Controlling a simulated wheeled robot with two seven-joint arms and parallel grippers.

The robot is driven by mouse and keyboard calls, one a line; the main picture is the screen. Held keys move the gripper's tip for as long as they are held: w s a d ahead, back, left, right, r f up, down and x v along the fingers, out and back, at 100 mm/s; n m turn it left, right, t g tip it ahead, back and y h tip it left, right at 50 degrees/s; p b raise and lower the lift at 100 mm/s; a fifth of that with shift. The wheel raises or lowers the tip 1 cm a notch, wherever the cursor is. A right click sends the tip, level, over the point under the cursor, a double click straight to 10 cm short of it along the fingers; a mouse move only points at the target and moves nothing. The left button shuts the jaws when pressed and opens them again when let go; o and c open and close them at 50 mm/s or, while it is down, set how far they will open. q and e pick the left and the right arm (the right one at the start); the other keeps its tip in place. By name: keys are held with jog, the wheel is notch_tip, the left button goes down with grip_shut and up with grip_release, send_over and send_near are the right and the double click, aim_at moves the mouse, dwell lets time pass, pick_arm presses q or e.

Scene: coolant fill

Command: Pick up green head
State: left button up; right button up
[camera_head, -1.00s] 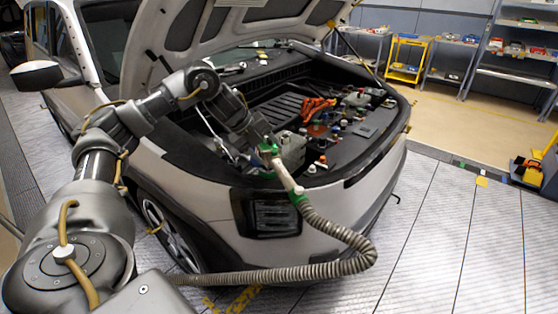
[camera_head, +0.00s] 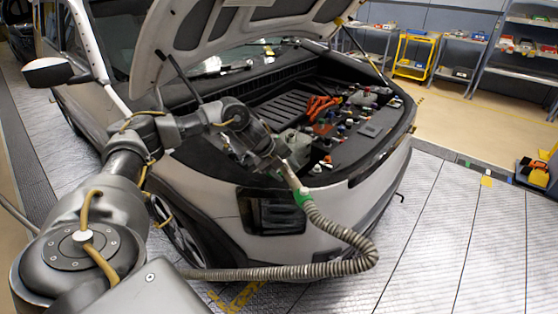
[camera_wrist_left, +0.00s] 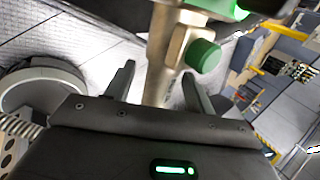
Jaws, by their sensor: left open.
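The green head is a metal filling head with a green round knob (camera_wrist_left: 204,55); it shows close up in the left wrist view. In the head view its upper end is largely hidden by my wrist, and a pale neck with a green collar (camera_head: 302,196) leads down to a ribbed grey hose. My left gripper (camera_wrist_left: 158,90) is open, with its fingers on either side of the metal stem (camera_wrist_left: 158,65). I cannot tell whether they touch it. In the head view the left gripper (camera_head: 279,167) is at the car's front edge. My right gripper is not in view.
The car (camera_head: 345,185) stands with its hood (camera_head: 215,45) raised above my left arm. The ribbed hose (camera_head: 345,238) loops in front of the bumper. Shelves (camera_head: 520,55) and a yellow cart (camera_head: 413,55) stand at the back right.

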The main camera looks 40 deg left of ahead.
pick_arm(q)
jog(key=shift+w+f, duration=0.1)
jog(key=shift+f, duration=0.05)
jog(key=shift+c, duration=0.9)
grip_shut()
dwell(0.4)
jog(key=shift+r, duration=0.2)
